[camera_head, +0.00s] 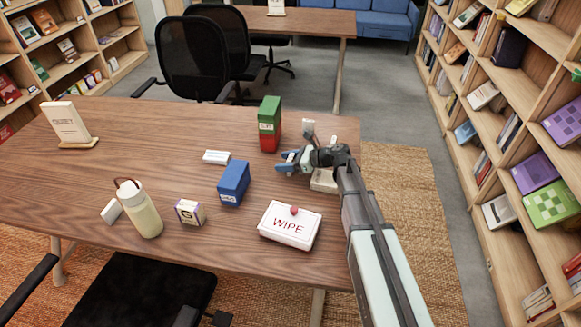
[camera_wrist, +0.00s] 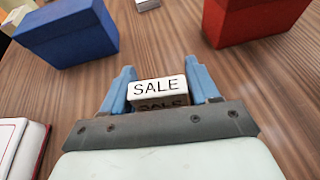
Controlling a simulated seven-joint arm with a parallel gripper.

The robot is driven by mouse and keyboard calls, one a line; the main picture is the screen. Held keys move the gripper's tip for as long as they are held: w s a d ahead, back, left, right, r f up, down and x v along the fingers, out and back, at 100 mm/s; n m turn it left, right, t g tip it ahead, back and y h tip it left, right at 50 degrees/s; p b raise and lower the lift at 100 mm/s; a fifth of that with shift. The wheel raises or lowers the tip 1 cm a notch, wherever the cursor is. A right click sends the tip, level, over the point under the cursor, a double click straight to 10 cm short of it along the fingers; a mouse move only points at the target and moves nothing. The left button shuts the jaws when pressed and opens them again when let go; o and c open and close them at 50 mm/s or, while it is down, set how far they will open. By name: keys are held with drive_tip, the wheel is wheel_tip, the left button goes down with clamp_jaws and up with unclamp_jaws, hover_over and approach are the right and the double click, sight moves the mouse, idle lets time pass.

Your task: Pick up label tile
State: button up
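The label tile (camera_wrist: 160,88) is a small white block with "SALE" in black letters. In the head view my gripper (camera_head: 286,161) is over the right part of the wooden table (camera_head: 170,130), pointing left. The tile cannot be made out there. How far the tile is from the table top is hard to tell.
A blue box (camera_head: 233,184) and a white "WIPE" box (camera_head: 290,225) stand nearby. A green-and-red box stack (camera_head: 269,125) is behind my gripper. A white block (camera_head: 217,157), a bottle (camera_head: 140,210), a small box (camera_head: 190,212) and a sign (camera_head: 66,122) stand further left.

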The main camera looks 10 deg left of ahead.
drive_tip(key=c, duration=0.7)
drive_tip(key=shift+r, duration=0.15)
